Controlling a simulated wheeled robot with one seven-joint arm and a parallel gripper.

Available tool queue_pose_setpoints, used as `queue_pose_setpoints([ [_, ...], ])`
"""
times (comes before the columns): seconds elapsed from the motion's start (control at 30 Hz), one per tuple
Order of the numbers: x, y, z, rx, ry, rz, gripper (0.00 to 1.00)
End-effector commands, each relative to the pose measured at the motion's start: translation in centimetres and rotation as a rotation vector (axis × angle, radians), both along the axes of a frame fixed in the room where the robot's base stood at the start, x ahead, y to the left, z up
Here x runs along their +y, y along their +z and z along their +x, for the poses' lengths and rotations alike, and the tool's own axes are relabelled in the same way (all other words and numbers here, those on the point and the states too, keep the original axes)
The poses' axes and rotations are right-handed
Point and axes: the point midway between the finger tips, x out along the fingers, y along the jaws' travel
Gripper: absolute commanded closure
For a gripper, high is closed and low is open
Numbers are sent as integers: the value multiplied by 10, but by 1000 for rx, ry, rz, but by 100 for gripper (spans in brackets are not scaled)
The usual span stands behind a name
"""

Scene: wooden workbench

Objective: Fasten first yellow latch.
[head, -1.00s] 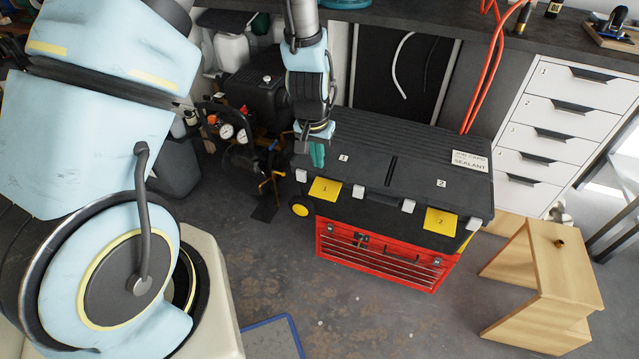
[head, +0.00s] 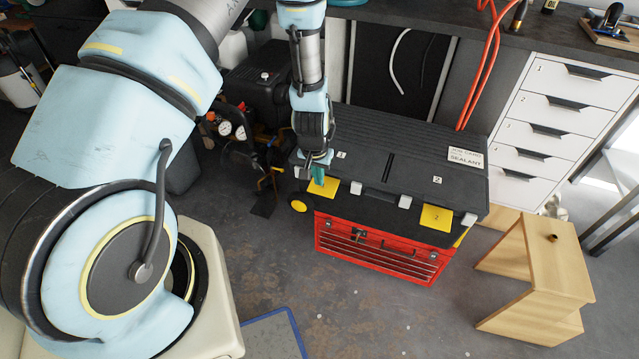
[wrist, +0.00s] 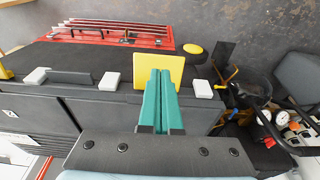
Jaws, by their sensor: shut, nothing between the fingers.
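A black toolbox with a closed lid (head: 400,150) stands on a red drawer chest (head: 375,250). The first yellow latch (head: 322,188) is at the left of its front edge; it also shows in the wrist view (wrist: 176,66), sticking out from the edge. The second yellow latch (head: 437,217) is at the right. My gripper (head: 317,175) has green fingers, shut and empty, just over the first latch. In the wrist view the fingertips (wrist: 160,72) overlap the yellow plate; I cannot tell whether they touch it.
White blocks (wrist: 112,80) line the front edge beside the latches. A compressor with gauges (head: 232,130) stands left of the toolbox. A wooden step stool (head: 550,265) stands at the right.

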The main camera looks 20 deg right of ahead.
Motion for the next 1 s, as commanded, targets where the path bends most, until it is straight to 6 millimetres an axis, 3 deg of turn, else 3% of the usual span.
queue_pose_setpoints([
  [0.3,-4,-35,5,1,0,1,100],
  [1.0,-5,-46,11,-18,2,-17,100],
])
